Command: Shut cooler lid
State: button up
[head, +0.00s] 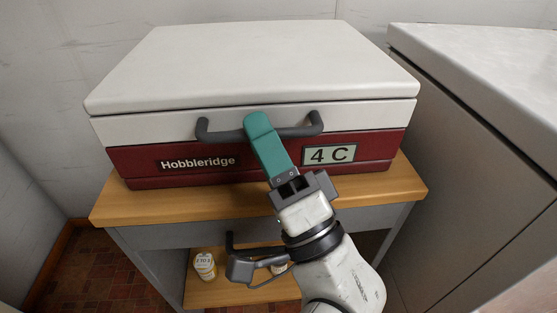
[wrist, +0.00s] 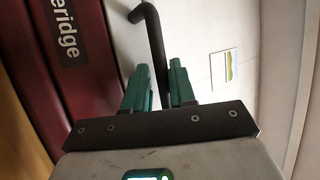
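The cooler has a white lid (head: 250,62) and a dark red body (head: 130,163) marked Hobbleridge and 4 C. The lid lies level over the body, and I see no gap along its front. A dark bar handle (head: 220,134) stands out from the white front band; it also shows in the wrist view (wrist: 153,35). My gripper (head: 258,125) reaches the middle of this handle from the front. In the wrist view the bar runs between its two teal fingers (wrist: 160,85), which sit close on either side. In the head view only the upper finger shows.
The cooler stands on a wooden-topped grey cart (head: 110,208) with a dark drawer handle (head: 230,245) and a lower shelf. A small labelled container (head: 205,266) stands on that shelf. A large grey cabinet (head: 465,110) closes off the right side. Walls stand behind and left.

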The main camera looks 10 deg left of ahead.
jog(key=b+v, duration=0.2)
jog(key=v, duration=0.8)
jog(key=shift+s+d, duration=0.15)
dwell(0.7)
